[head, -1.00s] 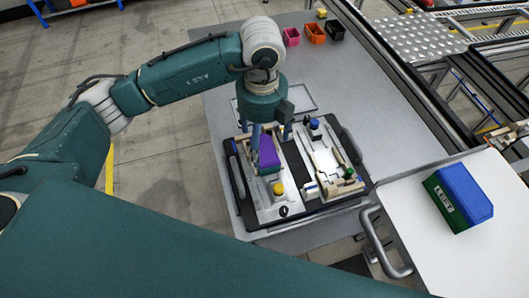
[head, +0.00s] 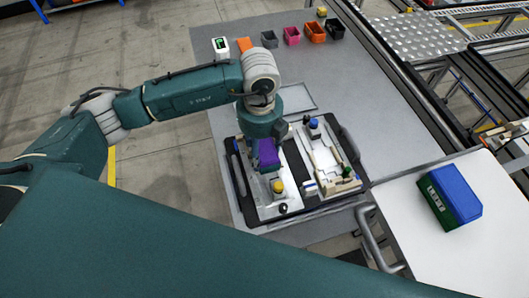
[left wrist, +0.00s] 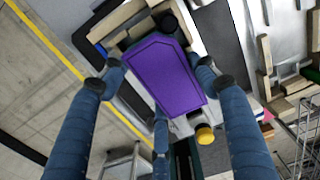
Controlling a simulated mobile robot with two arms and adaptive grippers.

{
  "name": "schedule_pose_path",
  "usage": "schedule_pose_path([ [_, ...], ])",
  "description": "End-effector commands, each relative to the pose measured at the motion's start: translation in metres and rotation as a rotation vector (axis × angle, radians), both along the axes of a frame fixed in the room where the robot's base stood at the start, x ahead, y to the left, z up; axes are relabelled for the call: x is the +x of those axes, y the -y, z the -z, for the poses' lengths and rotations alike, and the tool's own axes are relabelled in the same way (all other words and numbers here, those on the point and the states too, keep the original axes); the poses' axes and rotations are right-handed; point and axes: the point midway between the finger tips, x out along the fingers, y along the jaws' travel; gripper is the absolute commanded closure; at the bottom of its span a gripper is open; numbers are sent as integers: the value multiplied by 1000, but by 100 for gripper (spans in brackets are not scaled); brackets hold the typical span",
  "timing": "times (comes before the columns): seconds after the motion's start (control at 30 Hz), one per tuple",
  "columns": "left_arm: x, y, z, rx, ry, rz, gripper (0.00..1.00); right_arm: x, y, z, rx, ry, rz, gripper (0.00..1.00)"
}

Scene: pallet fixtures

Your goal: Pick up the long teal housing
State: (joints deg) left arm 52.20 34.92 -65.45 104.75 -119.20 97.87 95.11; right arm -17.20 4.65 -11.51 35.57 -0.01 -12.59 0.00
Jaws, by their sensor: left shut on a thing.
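A long purple housing (head: 266,152) with cut corners sits over the left part of a dark pallet tray (head: 243,200) on the grey table. In the left wrist view the purple housing (left wrist: 165,75) fills the space between my fingers. My left gripper (head: 265,141) is low over it, with its blue fingers along both sides and shut on it. Fingertips of my left gripper (left wrist: 160,78) touch or nearly hide its long edges. I cannot tell whether its underside is clear of the fixture. No teal housing shows. My right gripper is out of view.
A yellow-topped part (head: 278,187) and a black knob (head: 283,208) stand just in front. Wooden blocks and a blue-capped part (head: 314,123) fill the tray's right half. Small bins (head: 314,32) line the far edge. A green-and-blue box (head: 450,196) lies on the white surface at right.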

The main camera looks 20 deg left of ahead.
Motion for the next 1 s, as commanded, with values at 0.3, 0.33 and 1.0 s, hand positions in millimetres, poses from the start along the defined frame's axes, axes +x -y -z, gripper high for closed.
schedule_pose_path([
  [0.3,2,1,-8,-2,5,-1,70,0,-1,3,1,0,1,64],
  [0.33,2,1,-10,-2,5,-1,70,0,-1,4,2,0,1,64],
  [1.0,2,0,-159,1,9,0,70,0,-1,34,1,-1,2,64],
])
